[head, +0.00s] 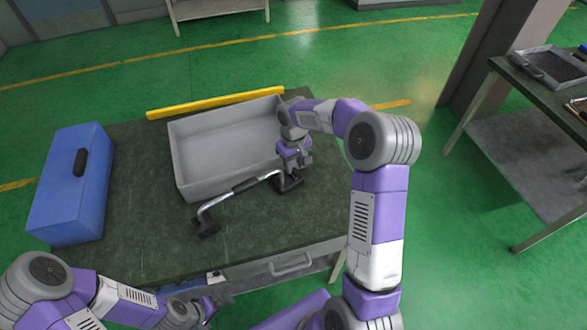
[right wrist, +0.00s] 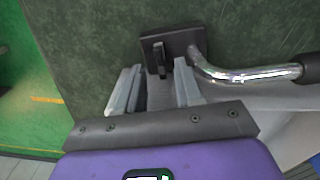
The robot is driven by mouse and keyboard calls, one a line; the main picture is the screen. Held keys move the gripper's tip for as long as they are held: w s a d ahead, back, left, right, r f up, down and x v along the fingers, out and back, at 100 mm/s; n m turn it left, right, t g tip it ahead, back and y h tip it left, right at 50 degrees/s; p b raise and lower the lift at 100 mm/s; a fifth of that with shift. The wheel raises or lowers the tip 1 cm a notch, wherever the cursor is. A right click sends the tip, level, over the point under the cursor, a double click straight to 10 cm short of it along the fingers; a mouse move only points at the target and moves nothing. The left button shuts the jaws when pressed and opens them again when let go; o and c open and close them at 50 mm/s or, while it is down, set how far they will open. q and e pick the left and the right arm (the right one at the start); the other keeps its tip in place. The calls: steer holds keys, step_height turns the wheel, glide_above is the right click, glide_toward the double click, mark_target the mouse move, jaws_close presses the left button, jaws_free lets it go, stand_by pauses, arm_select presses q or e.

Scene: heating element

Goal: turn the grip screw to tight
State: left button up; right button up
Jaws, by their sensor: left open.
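A metal bar with a dark grip (head: 238,187) lies bent over the dark green table, with a black block at each end. In the right wrist view the black block (right wrist: 183,40) carries a small black upright piece, which looks like the grip screw (right wrist: 160,58). My right gripper (right wrist: 155,82) is open, its two grey fingers on either side of this piece's near end; I cannot tell whether they touch it. In the head view my right gripper (head: 291,174) hides most of that block. My left gripper (head: 212,299) is open and empty at the table's front edge.
A grey open tray (head: 186,160) stands just behind the bar. A blue toolbox (head: 66,185) stands at the table's left. A yellow bar (head: 215,102) lies along the back. The table's front middle is clear.

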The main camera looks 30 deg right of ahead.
step_height(320, 180, down, 2)
steer(key=shift+w+f, duration=0.1)
steer(key=shift+c, duration=0.3)
jaws_close()
